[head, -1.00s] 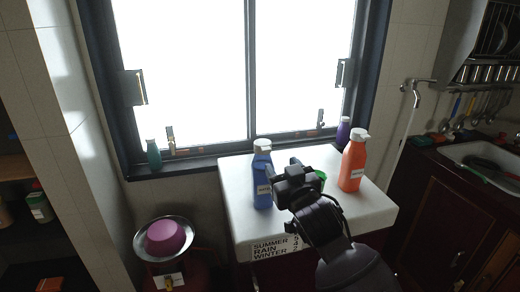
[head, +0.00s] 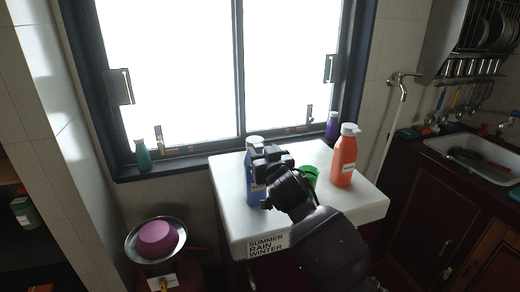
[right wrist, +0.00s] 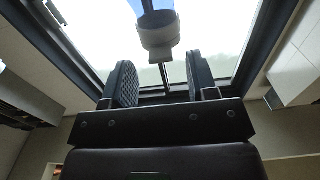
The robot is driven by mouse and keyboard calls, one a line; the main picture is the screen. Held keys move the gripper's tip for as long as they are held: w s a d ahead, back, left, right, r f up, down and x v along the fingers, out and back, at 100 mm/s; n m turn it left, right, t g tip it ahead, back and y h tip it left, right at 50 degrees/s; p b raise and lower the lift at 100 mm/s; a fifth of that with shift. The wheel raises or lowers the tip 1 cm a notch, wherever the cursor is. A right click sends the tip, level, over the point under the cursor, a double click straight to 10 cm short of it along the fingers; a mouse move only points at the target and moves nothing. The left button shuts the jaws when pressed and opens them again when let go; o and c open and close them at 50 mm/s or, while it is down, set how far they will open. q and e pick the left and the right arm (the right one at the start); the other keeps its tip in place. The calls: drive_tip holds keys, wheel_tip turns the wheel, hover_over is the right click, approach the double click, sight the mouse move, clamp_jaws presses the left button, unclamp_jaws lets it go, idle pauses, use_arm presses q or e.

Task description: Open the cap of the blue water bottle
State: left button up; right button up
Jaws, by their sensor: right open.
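The blue water bottle (head: 251,190) stands upright on the white counter top, with its white cap (head: 254,141) on. My right gripper (head: 268,157) is open, just right of the bottle's upper part and overlapping it in the head view, hiding part of the bottle. In the right wrist view the white cap (right wrist: 157,36) lies in line with the gap between the open fingers (right wrist: 162,80), at or just beyond their tips. Whether the fingers touch it I cannot tell. Nothing is held. My left gripper is not in view.
An orange bottle (head: 343,160) stands on the white counter (head: 225,172) to the right. A green item (head: 311,176) sits partly behind my arm. A purple bottle (head: 332,126) and a teal bottle (head: 142,154) stand by the window. A pink bowl (head: 157,239) is lower left.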

sight(256, 143)
drive_tip(key=shift+x, duration=1.4)
clamp_jaws()
